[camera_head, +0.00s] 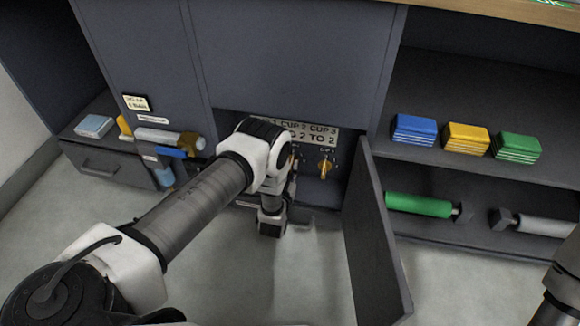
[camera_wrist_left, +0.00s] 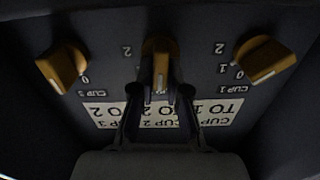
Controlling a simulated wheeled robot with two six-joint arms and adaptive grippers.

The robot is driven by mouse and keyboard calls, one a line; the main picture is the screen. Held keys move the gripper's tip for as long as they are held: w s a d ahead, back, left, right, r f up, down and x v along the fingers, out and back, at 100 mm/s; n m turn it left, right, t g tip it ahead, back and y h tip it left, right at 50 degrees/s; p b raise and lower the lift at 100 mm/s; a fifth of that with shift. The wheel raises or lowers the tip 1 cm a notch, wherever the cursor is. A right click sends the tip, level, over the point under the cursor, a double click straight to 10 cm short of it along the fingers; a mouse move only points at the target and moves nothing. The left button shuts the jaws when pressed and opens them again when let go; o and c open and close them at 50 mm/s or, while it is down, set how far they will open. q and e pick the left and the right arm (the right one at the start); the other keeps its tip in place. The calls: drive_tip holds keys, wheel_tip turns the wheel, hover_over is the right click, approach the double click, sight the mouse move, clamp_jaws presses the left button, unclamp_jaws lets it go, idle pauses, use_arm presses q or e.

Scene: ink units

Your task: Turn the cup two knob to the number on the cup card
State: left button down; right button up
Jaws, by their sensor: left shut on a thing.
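The cup two knob (camera_wrist_left: 160,65) is the yellow middle one of three on a dark panel in the left wrist view, which shows the panel upside down. My left gripper (camera_wrist_left: 161,100) is shut on it, one dark finger on each side. Its white mark points down in that view, towards the card; a "2" is printed to its left. The cup card (camera_wrist_left: 150,114) shows in part there; in the head view the card (camera_head: 318,134) reads "TO 2" under CUP 3, with the CUP 2 entry partly covered. My arm hides the cup two knob in the head view. My right gripper is out of view.
The cup three knob (camera_wrist_left: 62,67) and cup one knob (camera_wrist_left: 263,60) flank the held one. An open door panel (camera_head: 375,240) stands right of the knobs. Blue, yellow and green blocks (camera_head: 466,138) and a green roller (camera_head: 419,205) sit on shelves to the right.

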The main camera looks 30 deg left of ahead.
use_arm(q)
drive_tip(key=m+p, duration=0.1)
drive_tip(key=m, duration=0.2)
drive_tip(key=shift+d+m, duration=0.15)
drive_tip(key=shift+m, duration=0.25)
drive_tip(key=m, duration=0.4)
drive_tip(key=shift+d+f+m, duration=0.15)
drive_tip(key=shift+d+m, duration=0.05)
drive_tip(key=shift+m, duration=0.1)
drive_tip(key=m, duration=0.4)
drive_tip(key=shift+d+f+m, duration=0.1)
drive_tip(key=shift+f+m, duration=0.1)
drive_tip(key=shift+m, duration=0.1)
drive_tip(key=shift+w+f+m, duration=0.1)
drive_tip(key=shift+f+m, duration=0.1)
drive_tip(key=shift+m, duration=1.9)
drive_tip(key=c, duration=1.2)
unclamp_jaws()
drive_tip(key=shift+o, duration=0.2)
